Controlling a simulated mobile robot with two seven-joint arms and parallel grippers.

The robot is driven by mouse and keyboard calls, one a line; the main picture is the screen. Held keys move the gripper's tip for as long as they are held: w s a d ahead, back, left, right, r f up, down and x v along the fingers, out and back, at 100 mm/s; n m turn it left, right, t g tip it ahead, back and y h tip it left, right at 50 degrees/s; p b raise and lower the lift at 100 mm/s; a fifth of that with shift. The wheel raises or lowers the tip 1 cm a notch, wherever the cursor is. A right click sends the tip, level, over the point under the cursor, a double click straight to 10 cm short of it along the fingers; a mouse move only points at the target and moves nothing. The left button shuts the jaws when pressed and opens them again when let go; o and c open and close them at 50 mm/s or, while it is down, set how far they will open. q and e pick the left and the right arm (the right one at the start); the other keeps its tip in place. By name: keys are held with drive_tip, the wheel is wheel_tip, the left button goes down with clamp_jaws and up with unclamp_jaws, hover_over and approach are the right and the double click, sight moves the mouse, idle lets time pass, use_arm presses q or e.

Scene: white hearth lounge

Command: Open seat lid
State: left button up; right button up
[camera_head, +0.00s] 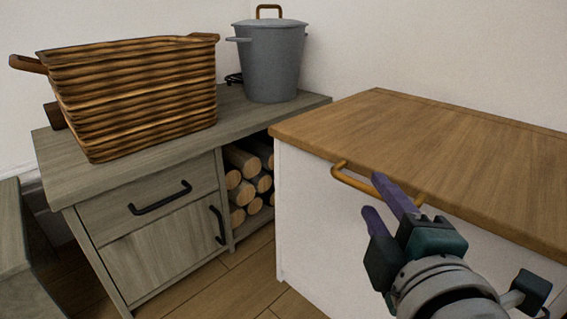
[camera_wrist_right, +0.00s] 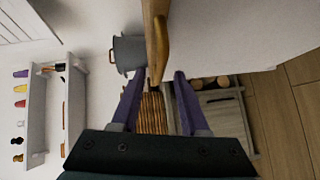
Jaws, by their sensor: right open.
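The seat is a white box (camera_head: 320,220) with a brown wooden lid (camera_head: 430,140), which lies shut on top. A curved orange-brown handle (camera_head: 352,182) sits at the lid's front edge. My right gripper (camera_head: 373,193) is in front of the box, its purple fingers open and pointing toward the handle. One finger overlaps the handle's middle in the head view, and contact cannot be told. In the right wrist view the handle (camera_wrist_right: 163,45) is beyond the gap between the open fingertips (camera_wrist_right: 159,78), with the lid's edge (camera_wrist_right: 152,15) beside it. My left gripper is not in view.
A grey wooden cabinet (camera_head: 160,255) stands left of the seat, holding a wicker basket (camera_head: 140,95), a grey lidded pot (camera_head: 272,65) and stacked logs (camera_head: 245,190). Wooden floor (camera_head: 250,280) is clear in front. A wall shelf (camera_wrist_right: 38,110) with small items shows in the wrist view.

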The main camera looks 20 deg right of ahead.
sight(372, 193)
drive_tip(key=shift+x, duration=1.8)
drive_tip(key=shift+c, duration=0.2)
clamp_jaws()
